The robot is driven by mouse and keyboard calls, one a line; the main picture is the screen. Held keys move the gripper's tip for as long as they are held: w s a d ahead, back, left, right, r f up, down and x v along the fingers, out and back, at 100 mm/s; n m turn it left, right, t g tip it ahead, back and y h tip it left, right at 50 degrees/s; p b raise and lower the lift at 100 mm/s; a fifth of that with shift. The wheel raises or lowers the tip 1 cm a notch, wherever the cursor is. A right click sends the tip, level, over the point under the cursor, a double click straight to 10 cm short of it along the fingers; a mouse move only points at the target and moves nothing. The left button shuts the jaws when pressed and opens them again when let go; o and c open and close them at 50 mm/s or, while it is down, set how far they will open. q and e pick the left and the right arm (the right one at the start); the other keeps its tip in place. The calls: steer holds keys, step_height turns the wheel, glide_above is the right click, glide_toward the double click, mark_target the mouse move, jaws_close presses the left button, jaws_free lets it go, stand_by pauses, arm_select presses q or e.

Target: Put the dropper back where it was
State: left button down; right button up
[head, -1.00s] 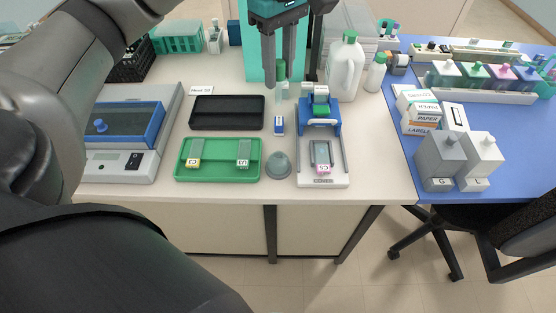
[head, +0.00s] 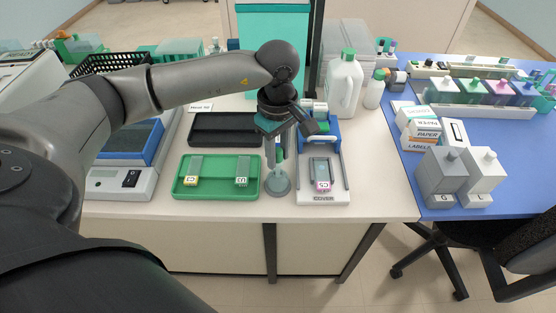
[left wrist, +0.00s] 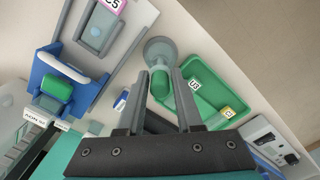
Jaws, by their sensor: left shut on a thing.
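The dropper, with its green bulb (left wrist: 161,86), sits between the fingers of my left gripper (left wrist: 159,76) in the left wrist view. In the head view my left gripper (head: 278,160) is shut on it, pointing down over the grey round holder (head: 279,185). The holder also shows in the left wrist view (left wrist: 160,45), just beyond the bulb. In the head view the fingers mostly hide the dropper. I cannot tell whether its tip is inside the holder. My right gripper is not in view.
The green tray (head: 217,195) with two slides lies left of the holder. The cover stand (head: 322,198) with a slide is close on the right. A black tray (head: 222,143) lies behind. A white bottle (head: 343,85) stands at the back right.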

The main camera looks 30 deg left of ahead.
mark_target(278, 161)
arm_select(q)
step_height(278, 161, down, 3)
steer(key=shift+r, duration=0.15)
steer(key=shift+f+b, duration=0.5)
steer(key=shift+b, duration=0.15)
steer(key=c, duration=0.6)
jaws_free()
steer(key=shift+r, duration=0.1)
steer(key=shift+o, duration=0.2)
steer(key=shift+r, duration=0.15)
steer(key=shift+r+p, duration=0.2)
steer(key=shift+p, duration=0.25)
step_height(278, 161, up, 12)
steer(key=shift+r+p, duration=0.15)
steer(key=shift+p, duration=0.15)
